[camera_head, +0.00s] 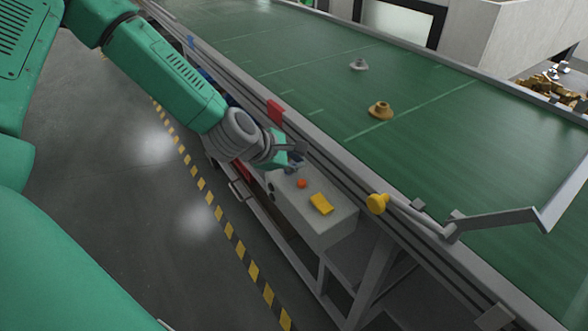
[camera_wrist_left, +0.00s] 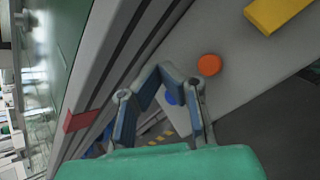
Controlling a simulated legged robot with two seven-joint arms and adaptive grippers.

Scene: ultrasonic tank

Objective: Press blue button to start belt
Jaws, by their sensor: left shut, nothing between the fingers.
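A grey control box (camera_head: 330,221) is fixed beside the belt. Its top carries an orange button (camera_head: 302,183) and a yellow plate (camera_head: 321,203); both also show in the left wrist view, the orange button (camera_wrist_left: 209,65) right of my fingers and the yellow plate (camera_wrist_left: 275,12) at the top right. The blue button (camera_wrist_left: 172,97) shows in the left wrist view through the gap between my finger links. My left gripper (camera_head: 295,160) is shut and empty, close over the box's far end. Whether it touches the button I cannot tell. My right gripper is out of view.
The green belt (camera_head: 430,150) carries a grey part (camera_head: 358,64) and a brass-coloured part (camera_head: 381,110). A metal rail with a red block (camera_head: 275,110) runs along its near side. The floor at left is clear.

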